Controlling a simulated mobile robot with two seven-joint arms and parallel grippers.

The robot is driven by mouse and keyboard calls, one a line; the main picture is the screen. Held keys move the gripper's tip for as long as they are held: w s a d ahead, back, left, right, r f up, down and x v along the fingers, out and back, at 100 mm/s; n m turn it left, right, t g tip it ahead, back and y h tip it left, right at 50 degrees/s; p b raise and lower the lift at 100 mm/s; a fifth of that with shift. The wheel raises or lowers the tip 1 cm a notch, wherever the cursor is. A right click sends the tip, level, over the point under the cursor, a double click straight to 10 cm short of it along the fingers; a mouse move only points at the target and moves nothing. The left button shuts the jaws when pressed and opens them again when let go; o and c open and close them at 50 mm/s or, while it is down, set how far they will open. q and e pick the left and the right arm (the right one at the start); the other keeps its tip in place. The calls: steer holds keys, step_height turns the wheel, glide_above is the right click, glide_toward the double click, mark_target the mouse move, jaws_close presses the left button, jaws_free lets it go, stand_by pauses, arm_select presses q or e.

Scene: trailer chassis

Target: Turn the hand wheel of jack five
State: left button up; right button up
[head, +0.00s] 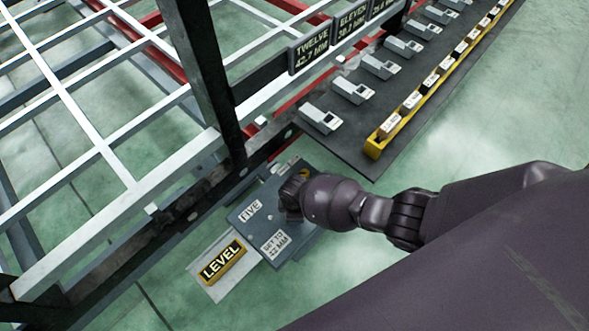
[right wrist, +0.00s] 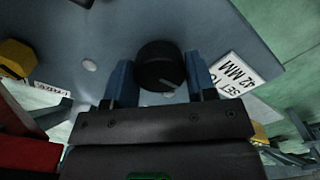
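Jack five (head: 240,222) is a blue-grey box on the floor beside the chassis frame, with a FIVE label and a plate (head: 275,243) that seems to read SET TO 32 MM. The plate also shows in the right wrist view (right wrist: 238,74). The hand wheel (right wrist: 159,66) is a dark round knob with a light mark on its face. My right gripper (right wrist: 160,78) has its two blue fingers on opposite sides of it, seemingly touching. In the head view my right gripper (head: 291,197) is over the jack and hides the wheel. My left gripper is out of view.
A yellow-framed LEVEL sign (head: 222,263) lies on a pale plate beside the jack. The white and dark chassis frame (head: 105,160) rises at the left. A dark mat (head: 345,125) with grey devices and a yellow rack (head: 372,148) lies behind. Green floor at right is clear.

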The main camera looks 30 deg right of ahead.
steer(key=o, duration=0.4)
steer(key=shift+w+r, duration=0.1)
steer(key=shift+r, duration=0.2)
steer(key=r, duration=0.1)
steer(key=r+p, duration=0.1)
steer(key=r, duration=0.1)
steer(key=r+p, duration=0.1)
steer(key=shift+w+r, duration=0.15)
steer(key=shift+w, duration=0.1)
step_height(320, 180, up, 4)
steer(key=shift+s+r+p, duration=0.1)
steer(key=shift+r+p, duration=0.05)
steer(key=shift+p, duration=1.1)
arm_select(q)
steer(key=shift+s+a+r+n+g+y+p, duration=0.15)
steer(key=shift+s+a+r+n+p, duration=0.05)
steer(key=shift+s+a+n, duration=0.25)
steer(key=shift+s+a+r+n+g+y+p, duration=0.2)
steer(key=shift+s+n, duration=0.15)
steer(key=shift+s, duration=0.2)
arm_select(e)
steer(key=shift+s+r, duration=0.3)
steer(key=shift+r, duration=0.5)
